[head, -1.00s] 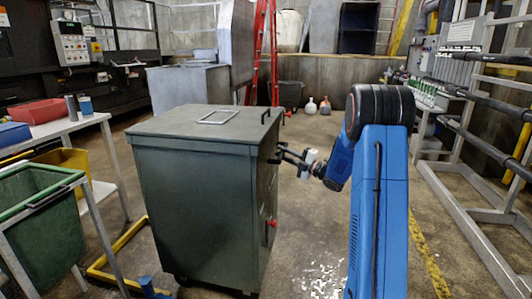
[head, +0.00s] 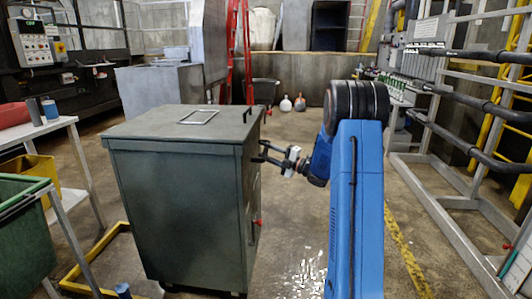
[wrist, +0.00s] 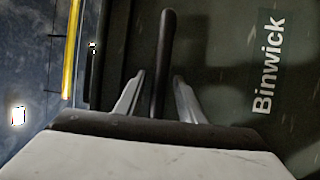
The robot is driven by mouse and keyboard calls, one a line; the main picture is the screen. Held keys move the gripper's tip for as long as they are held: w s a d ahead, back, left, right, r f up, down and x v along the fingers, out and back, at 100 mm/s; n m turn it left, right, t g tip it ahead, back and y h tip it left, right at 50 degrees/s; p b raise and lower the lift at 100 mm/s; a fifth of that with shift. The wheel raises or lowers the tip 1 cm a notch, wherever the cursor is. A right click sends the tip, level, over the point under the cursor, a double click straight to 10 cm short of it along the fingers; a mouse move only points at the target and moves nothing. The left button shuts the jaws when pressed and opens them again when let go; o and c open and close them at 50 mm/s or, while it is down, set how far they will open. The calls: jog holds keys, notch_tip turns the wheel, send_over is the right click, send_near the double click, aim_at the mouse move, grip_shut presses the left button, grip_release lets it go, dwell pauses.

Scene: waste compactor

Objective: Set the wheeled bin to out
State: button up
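The wheeled bin (head: 175,205) is a large dark green box with a flat lid, standing left of my arm in the head view. In the wrist view its dark side (wrist: 225,50) bears the word "Binwick". My gripper (head: 262,153) is at the bin's right side. In the wrist view a black handle bar (wrist: 164,60) lies between the two grey fingers of my gripper (wrist: 160,82). A narrow gap shows on each side of the bar, so the fingers look open around it. Contact is not visible. The bin's wheels are mostly hidden beneath it.
A yellow floor frame (head: 88,253) lies beside the bin's lower left. A table (head: 45,130) and a green tub (head: 25,240) stand at left. Metal railings (head: 450,215) run along the right. Open floor (head: 305,235) lies between bin and railings.

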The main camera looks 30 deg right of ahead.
jog(key=v, duration=1.7)
jog(key=shift+s+d, duration=0.15)
jog(key=w+a+r+m+h, duration=0.5)
jog(key=r+m+h, duration=0.1)
jog(key=h, duration=0.1)
jog(key=s+a+r+m+g+h, duration=0.2)
jog(key=s+a+r+m+h, duration=0.15)
jog(key=a+m+h, duration=0.2)
jog(key=s+a+f+m+g, duration=0.3)
jog(key=s+a, duration=0.4)
jog(key=s, duration=0.6)
jog(key=s+a+f+m+g+y, duration=0.1)
jog(key=s+a+f+m+g, duration=0.2)
jog(key=s+a, duration=0.4)
jog(key=s+a+f+m+g+y, duration=0.1)
jog(key=s+a+f+m+g, duration=0.3)
jog(key=s, duration=1.4)
jog(key=a+m, duration=0.2)
jog(key=a, duration=0.1)
jog(key=shift+s, duration=0.4)
